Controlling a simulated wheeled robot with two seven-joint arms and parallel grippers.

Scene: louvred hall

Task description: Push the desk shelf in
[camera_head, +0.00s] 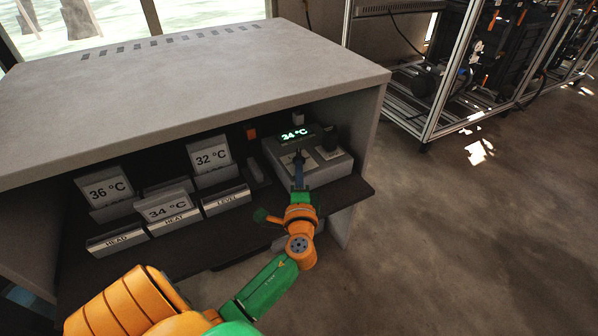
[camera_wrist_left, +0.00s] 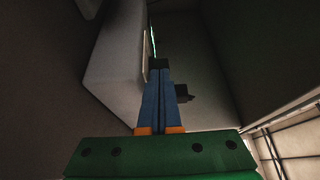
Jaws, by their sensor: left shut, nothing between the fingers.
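The desk shelf (camera_head: 240,222) is a dark board that sticks out a little past the front of the grey desk (camera_head: 200,90). It carries labelled holders and a grey device (camera_head: 325,172) with a lit green 34 °C display. My left gripper (camera_head: 298,165) is at the front of this device in the head view, and its blue fingers point into the desk. In the left wrist view the fingers (camera_wrist_left: 160,95) are together with nothing between them, close beside the pale device body (camera_wrist_left: 118,75). I cannot tell whether they touch it. My right gripper is not in view.
Cards reading 36 °C (camera_head: 106,190), 34 °C (camera_head: 168,207) and 32 °C (camera_head: 211,156) stand by holders marked HEAD, HEAT and LEVEL on the shelf. A metal frame rack (camera_head: 432,100) stands at the back right. The floor (camera_head: 480,240) right of the desk is clear.

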